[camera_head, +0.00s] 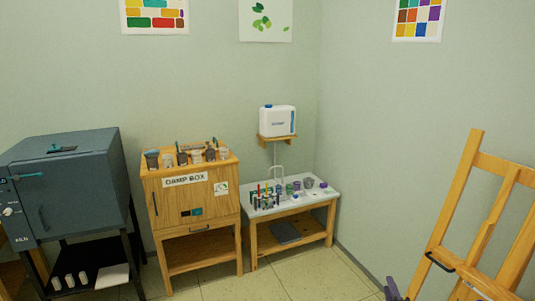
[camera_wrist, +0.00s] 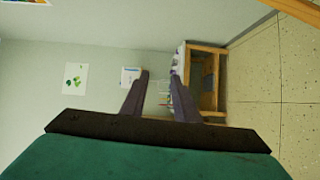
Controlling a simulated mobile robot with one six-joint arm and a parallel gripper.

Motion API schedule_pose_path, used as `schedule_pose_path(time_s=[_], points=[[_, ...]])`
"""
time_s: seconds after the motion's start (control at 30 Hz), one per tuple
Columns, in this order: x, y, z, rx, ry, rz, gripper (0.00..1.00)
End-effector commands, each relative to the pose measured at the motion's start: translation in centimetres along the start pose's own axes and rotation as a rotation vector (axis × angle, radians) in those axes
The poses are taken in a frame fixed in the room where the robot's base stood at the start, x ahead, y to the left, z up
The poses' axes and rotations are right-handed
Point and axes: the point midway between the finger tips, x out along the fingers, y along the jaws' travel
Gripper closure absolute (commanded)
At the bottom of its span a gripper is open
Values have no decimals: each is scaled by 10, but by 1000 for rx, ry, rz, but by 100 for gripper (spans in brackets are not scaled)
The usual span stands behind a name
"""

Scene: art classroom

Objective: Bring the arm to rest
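My gripper (camera_wrist: 160,76) shows in the wrist view with its two dark fingers apart and nothing between them. It is open and empty, held in the air away from the furniture. In the wrist view the room appears turned on its side, with the sink table (camera_wrist: 221,80) beyond the right finger. In the head view only a small dark purplish piece, which looks like a fingertip, shows at the bottom edge right of centre; the rest of my arm is out of that view.
A blue-grey kiln (camera_head: 75,180) stands left, beside the wooden damp box (camera_head: 195,196) with pots on top. The sink table (camera_head: 328,194) in the corner holds several jars and brushes. A wooden easel (camera_head: 455,200) stands right. Floor (camera_head: 310,272) before the table is clear.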

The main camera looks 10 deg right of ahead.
Motion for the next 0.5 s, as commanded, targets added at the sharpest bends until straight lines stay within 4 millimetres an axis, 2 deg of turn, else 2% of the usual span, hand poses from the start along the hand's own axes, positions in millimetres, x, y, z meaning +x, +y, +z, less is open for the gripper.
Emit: schedule_pose_path(time_s=[0.03, 0.2, 0.37, 0.5], points=[[3, -10, -20, 6, 27, -8, 72], [8, -40, -72, 35, 82, -52, 72], [8, -74, -116, 74, 108, -122, 72], [3, -110, -150, 122, 113, -204, 72]])
